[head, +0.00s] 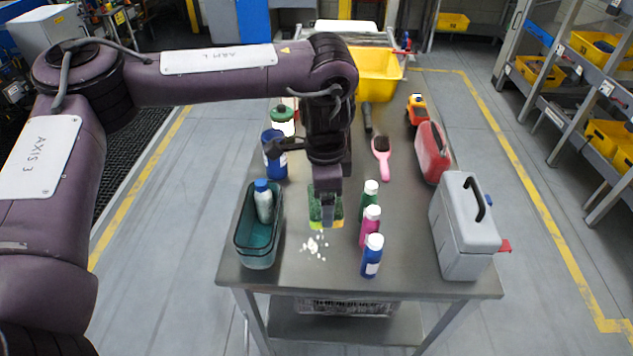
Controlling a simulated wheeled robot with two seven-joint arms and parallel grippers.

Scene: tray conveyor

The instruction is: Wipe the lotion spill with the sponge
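The sponge (318,213), green with a yellow underside, is at the fingers of my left gripper (327,212). The fingers appear shut on it, pointing down over the table (290,275). The gripper partly hides the sponge, and I cannot tell whether it touches the table. The lotion spill (314,246) is a patch of white blobs on the table, just in front of the sponge, towards the near edge. My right gripper is not in view.
A teal glass container (258,252) holding a bottle stands left of the spill. Green, magenta and blue bottles (371,257) stand close on the right.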

